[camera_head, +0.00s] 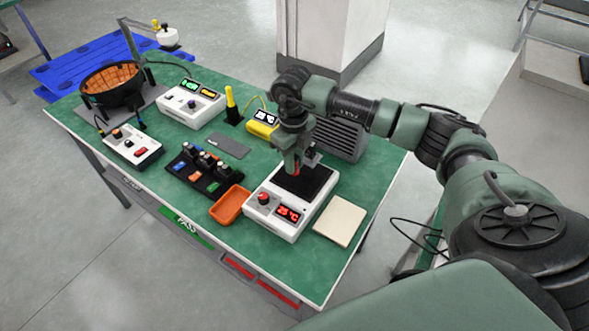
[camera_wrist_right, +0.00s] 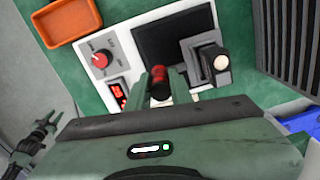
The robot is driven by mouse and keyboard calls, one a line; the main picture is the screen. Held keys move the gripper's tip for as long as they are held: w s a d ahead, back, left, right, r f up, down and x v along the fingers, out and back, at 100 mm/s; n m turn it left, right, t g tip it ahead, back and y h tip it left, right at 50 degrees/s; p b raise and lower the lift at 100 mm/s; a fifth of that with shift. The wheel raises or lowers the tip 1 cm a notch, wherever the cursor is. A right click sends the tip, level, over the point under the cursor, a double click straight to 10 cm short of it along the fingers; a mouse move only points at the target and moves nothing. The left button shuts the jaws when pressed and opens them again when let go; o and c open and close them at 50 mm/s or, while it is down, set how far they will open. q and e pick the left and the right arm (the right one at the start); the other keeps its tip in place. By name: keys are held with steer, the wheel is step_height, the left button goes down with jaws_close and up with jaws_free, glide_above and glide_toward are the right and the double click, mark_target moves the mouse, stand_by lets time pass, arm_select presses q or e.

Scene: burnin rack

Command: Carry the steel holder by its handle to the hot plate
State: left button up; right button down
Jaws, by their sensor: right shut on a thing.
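The hot plate (camera_head: 304,187) is a white box with a black square top, a red dial and a red lit display. It also fills much of the right wrist view (camera_wrist_right: 140,30). My right gripper (camera_head: 294,170) is over its black top, shut on a red and black handle (camera_wrist_right: 158,80). The steel holder (camera_wrist_right: 205,50) looks like a grey block with a pale round piece, over the plate's edge in the right wrist view. The handle's joint to it is hidden, and I cannot tell whether it touches the plate.
An orange tray (camera_head: 229,204) and a black rack (camera_head: 190,172) with several small parts stand left of the hot plate. A cream pad (camera_head: 340,221) lies to its right. A grey finned box (camera_head: 342,138) stands behind. Instruments crowd the far left of the green bench.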

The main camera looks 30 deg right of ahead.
step_height(320, 180, down, 4)
steer(key=shift+f+p, duration=0.1)
steer(key=shift+p, duration=0.35)
steer(key=shift+f, duration=0.2)
steer(key=c, duration=1.7)
jaws_free()
steer(key=shift+f, duration=0.15)
steer(key=o, duration=0.4)
steer(key=shift+o, duration=0.2)
